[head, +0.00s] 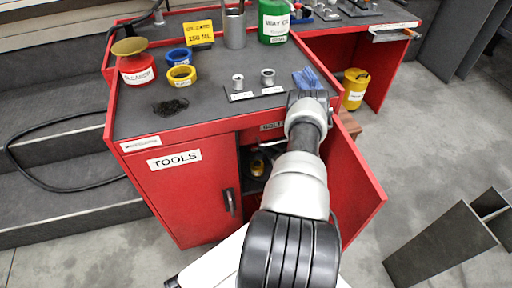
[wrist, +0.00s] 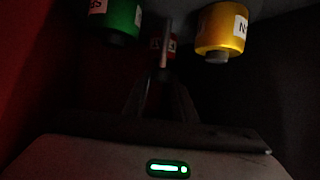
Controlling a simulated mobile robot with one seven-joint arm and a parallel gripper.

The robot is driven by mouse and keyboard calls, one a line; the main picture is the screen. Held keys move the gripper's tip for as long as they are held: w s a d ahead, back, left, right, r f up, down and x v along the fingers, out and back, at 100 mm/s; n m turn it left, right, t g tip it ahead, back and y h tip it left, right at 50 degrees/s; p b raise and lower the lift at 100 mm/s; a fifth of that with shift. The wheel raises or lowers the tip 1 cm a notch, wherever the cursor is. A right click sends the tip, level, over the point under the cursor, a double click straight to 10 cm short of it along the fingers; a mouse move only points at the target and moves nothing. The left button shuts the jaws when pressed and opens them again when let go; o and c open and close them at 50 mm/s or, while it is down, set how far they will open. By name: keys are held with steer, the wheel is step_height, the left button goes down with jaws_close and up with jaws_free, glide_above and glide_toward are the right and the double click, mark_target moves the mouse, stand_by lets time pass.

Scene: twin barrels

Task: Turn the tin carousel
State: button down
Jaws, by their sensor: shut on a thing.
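The tin carousel shows in part in the dark wrist view, as a green tin (wrist: 118,18), a yellow tin (wrist: 222,28) and a small red labelled tin (wrist: 156,43) farther back. A thin grey upright rod (wrist: 167,42) stands in front of the red tin. My gripper (wrist: 162,76) has its fingers together at the lower end of this rod and is shut on it. In the head view my arm hides the gripper. A yellow item (head: 258,165) shows dimly inside the open cabinet.
The red cabinet (head: 195,200) has a closed TOOLS door on the left and an open door (head: 358,190) right of my arm. A grey metal bin (head: 440,245) stands on the floor at right.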

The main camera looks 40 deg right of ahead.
stand_by(0.3)
steer(key=c, duration=1.5)
jaws_free()
steer(key=shift+o, duration=0.2)
steer(key=shift+w+a, duration=0.1)
